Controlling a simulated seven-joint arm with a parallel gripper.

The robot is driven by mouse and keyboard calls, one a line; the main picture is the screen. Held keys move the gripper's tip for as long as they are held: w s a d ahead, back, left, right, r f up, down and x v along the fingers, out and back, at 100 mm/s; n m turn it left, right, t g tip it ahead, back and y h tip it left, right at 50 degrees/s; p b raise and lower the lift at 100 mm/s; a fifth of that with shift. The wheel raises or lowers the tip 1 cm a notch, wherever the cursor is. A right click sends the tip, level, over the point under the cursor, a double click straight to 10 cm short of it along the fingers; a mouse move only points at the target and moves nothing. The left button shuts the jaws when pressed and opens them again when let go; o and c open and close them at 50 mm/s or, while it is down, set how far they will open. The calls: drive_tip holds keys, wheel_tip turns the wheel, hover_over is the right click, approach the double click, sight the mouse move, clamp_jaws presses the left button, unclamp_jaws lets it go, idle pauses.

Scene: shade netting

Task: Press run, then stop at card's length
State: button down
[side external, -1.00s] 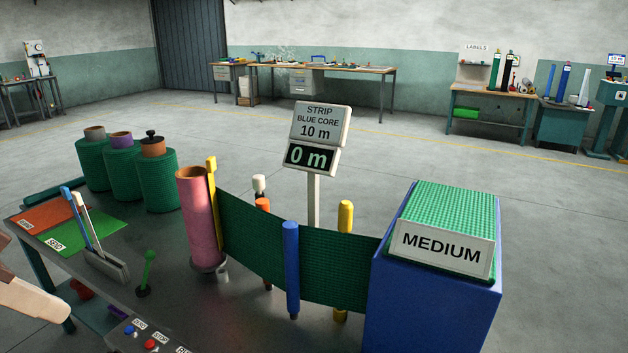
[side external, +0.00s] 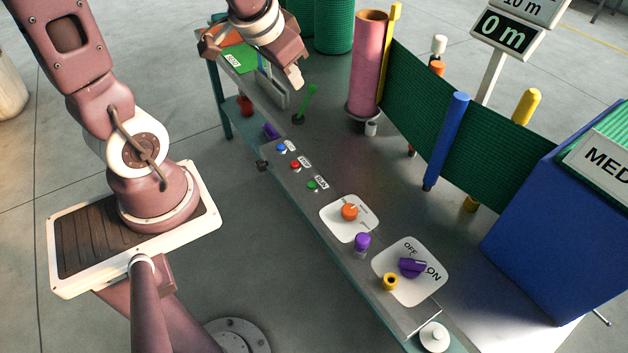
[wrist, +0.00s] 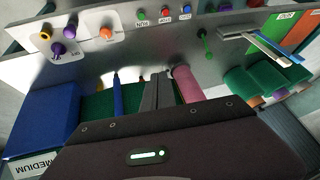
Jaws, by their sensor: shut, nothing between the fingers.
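The green run button (side external: 312,184), red stop button (side external: 295,165) and a blue button (side external: 281,148) sit in a row on the bench's front edge. In the wrist view the green button (wrist: 140,14) stands above the RUN label, with the red button (wrist: 165,10) beside it. The card (side external: 535,8) shows only "10 m" now; the display (side external: 503,36) below reads 0 m. My gripper (side external: 297,82) is shut and empty, above the bench near the green lever, apart from the buttons. Its fingers (wrist: 158,78) also show in the wrist view.
Green netting (side external: 490,165) runs from the pink roll (side external: 367,60) past the blue post (side external: 445,140) to the blue box (side external: 560,230). A green lever (side external: 304,104) stands near my gripper. An orange knob (side external: 349,212) and purple OFF/ON switch (side external: 412,267) lie right of the buttons.

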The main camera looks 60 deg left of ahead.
drive_tip(key=w+a+f+h, duration=0.1)
drive_tip(key=w+a+f, duration=0.15)
drive_tip(key=f, duration=0.35)
drive_tip(key=w+a+f, duration=0.2)
drive_tip(key=a+f, duration=0.1)
drive_tip(key=f, duration=0.3)
drive_tip(key=n+t+h, duration=0.3)
drive_tip(key=n+h, duration=0.1)
hover_over(308, 185)
wheel_tip(308, 185, down, 10)
drive_tip(key=shift+f, duration=0.15)
drive_tip(key=shift+f, duration=4.4)
drive_tip(key=shift+f, duration=0.4)
